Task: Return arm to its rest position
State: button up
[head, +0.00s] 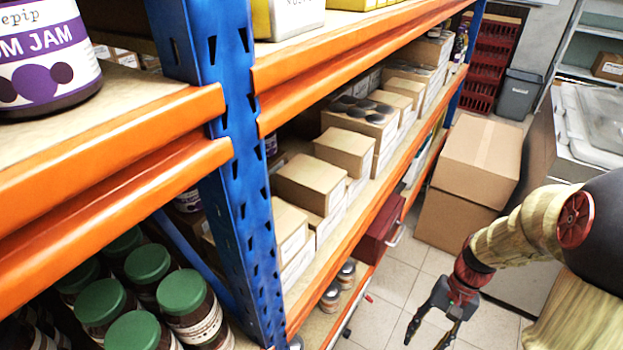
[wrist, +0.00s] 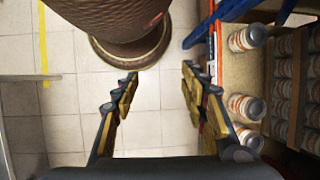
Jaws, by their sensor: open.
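My gripper (head: 436,327) hangs at the lower right of the head view, over the tiled floor and apart from the shelving. In the wrist view my gripper (wrist: 155,90) has its two fingers spread apart. Nothing is between them but floor tiles some way below. My arm runs from the right edge of the head view, bent down toward the gripper.
The orange-and-blue shelving (head: 238,180) with boxes and jars fills the left and middle. Cardboard boxes (head: 470,165) stand on the floor behind my gripper. A grey bin (head: 519,95) and red crates (head: 490,55) are farther back. Tiled floor (head: 395,275) lies clear beside the shelf.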

jog(key=s+a+r+n+t+h, duration=0.1)
jog(key=a+r+n+t, duration=0.1)
jog(key=r, duration=0.6)
jog(key=s+a+r+n+t+h, duration=0.1)
jog(key=a+r+n+t, duration=0.1)
jog(key=r, duration=0.7)
jog(key=s+a+r+n+t+h+p, duration=0.1)
jog(key=a+r+n+t, duration=0.1)
jog(key=a+r+t, duration=0.2)
notch_tip(320, 180, up, 4)
jog(key=shift+a+r+n+h, duration=0.2)
jog(key=shift+a+n+h, duration=0.15)
jog(key=shift+a, duration=0.7)
